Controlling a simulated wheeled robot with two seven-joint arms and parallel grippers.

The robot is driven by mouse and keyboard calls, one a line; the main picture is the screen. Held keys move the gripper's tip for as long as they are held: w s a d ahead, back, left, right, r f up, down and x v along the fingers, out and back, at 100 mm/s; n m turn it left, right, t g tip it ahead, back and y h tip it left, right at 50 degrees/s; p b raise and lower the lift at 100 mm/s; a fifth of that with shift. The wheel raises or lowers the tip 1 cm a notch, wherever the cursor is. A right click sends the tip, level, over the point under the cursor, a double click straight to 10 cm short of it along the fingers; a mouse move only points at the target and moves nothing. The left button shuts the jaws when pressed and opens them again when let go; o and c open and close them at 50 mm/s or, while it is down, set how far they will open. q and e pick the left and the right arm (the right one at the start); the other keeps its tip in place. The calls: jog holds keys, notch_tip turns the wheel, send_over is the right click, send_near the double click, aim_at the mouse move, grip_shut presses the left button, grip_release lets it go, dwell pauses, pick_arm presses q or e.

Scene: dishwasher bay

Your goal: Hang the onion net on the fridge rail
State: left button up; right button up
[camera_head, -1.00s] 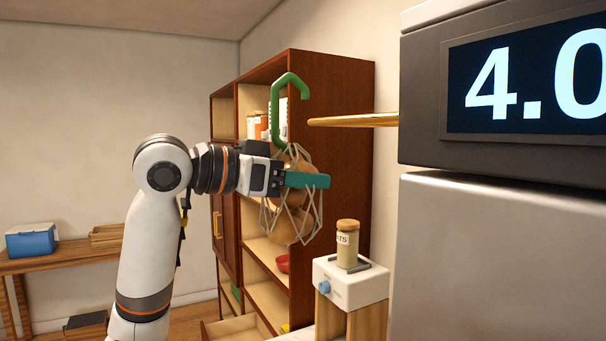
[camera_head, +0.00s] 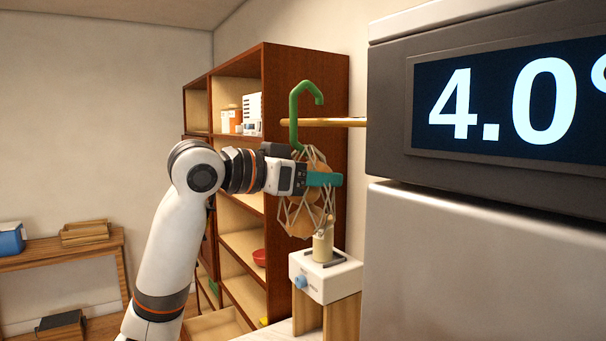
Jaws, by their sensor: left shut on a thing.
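The onion net (camera_head: 302,216) is a pale mesh bag of brown onions with a green hook (camera_head: 294,118) on top. My left gripper (camera_head: 322,179) is shut on the net near its upper part and holds it in the air, upright. The hook's bend is at the top and its opening faces right. The fridge rail (camera_head: 340,122) is a brass bar sticking out left from the fridge (camera_head: 440,260). In the picture the rail's free end lies beside the hook's shank, below the hook's tip. I cannot tell whether they touch. My right gripper is not in view.
A white scale (camera_head: 325,276) with a jar (camera_head: 323,245) stands just below the net, which partly overlaps the jar in view. A brown shelf unit (camera_head: 305,75) stands behind. A side table (camera_head: 70,250) with a blue box (camera_head: 10,240) is at left.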

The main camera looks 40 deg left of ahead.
aim_at(318, 199)
pick_arm(q)
jog(key=shift+w+d+r, duration=0.15)
jog(key=shift+w, duration=0.2)
jog(key=shift+w+f, duration=0.15)
jog(key=shift+f, duration=0.25)
jog(key=shift+f+b, duration=1.35)
jog(key=shift+f, duration=0.2)
jog(key=o, duration=1.4)
jog(key=shift+o, duration=0.2)
jog(key=shift+f, duration=0.15)
jog(key=shift+s, duration=0.2)
